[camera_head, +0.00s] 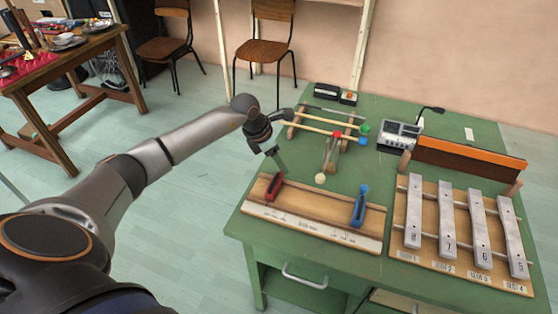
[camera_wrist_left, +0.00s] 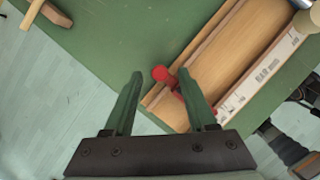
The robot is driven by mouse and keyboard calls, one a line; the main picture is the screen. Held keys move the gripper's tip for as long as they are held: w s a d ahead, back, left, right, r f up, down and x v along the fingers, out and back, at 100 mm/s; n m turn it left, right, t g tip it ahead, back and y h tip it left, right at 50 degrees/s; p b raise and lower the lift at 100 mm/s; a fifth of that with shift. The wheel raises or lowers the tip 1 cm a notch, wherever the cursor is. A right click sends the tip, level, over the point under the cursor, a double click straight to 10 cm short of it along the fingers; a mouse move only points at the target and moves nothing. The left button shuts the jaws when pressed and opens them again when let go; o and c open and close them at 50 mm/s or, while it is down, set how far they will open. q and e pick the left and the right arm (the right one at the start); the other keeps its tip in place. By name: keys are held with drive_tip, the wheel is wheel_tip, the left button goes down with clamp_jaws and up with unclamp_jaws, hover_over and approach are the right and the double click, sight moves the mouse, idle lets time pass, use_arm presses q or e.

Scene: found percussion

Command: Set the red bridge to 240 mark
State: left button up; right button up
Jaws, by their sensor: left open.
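The red bridge (camera_head: 273,187) stands on the left part of a wooden board (camera_head: 320,205) with a white marked scale strip (camera_head: 310,229) along its front edge. The marks are too small to read. A blue bridge (camera_head: 359,206) stands on the right part of the same board. My left gripper (camera_head: 279,163) is open, just above and behind the red bridge. In the left wrist view the red bridge (camera_wrist_left: 163,75) shows between and beyond the two open fingers (camera_wrist_left: 165,88), nearer the right one. My right gripper is not in view.
Numbered metal bars (camera_head: 447,220) lie on a wooden frame at the right of the green table (camera_head: 222,35). Mallets (camera_head: 325,128) rest on a rack behind the board. A grey device (camera_head: 398,134) and an orange-topped wooden block (camera_head: 470,155) stand at the back right.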

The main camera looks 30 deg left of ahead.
use_arm(q)
drive_tip(key=shift+w+f, duration=0.1)
drive_tip(key=shift+f, duration=0.15)
clamp_jaws()
idle(0.3)
drive_tip(key=shift+d, duration=0.15)
idle(0.8)
